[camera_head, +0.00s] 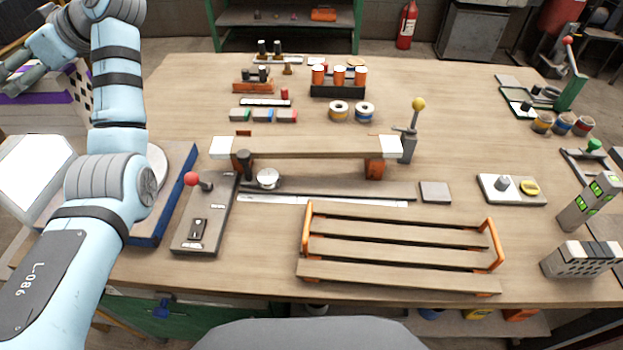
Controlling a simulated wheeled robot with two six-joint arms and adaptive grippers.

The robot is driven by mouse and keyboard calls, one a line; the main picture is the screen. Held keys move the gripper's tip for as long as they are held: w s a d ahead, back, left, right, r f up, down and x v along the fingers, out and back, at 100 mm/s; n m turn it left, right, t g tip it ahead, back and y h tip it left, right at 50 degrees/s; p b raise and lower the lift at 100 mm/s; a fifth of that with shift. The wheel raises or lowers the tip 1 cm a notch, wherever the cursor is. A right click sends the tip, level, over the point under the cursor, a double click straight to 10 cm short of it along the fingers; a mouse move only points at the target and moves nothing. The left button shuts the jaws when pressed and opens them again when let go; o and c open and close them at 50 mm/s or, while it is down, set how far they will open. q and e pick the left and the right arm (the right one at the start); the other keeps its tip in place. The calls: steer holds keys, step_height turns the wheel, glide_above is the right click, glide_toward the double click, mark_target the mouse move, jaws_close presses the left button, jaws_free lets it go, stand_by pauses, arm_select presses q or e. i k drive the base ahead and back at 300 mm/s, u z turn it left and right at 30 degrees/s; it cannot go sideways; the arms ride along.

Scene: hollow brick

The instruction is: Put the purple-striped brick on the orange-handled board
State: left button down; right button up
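The purple-striped brick (62,112) is a pale block with a purple band and dark holes on its right face. It stands at the far left, partly hidden behind my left arm and cut off by the picture edge. My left gripper (12,78) is at the upper left edge, near the brick's top. Its dark fingers look spread apart, with no object visible between them. The orange-handled board (400,250) is a slatted wooden board with an orange handle at each end, lying empty at the table's front. My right gripper is out of view.
A wooden beam with white ends (310,147) spans the table behind the board. A red-knobbed lever base (205,215) stands left of the board. At right are a green-marked brick (588,203) and a dark-holed brick (582,260). A blue-edged panel (172,200) lies beside my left arm.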

mark_target(396, 243)
steer(key=k, duration=0.3)
steer(key=z, duration=2.9)
steer(key=i, duration=2.45)
steer(key=u, duration=3.3)
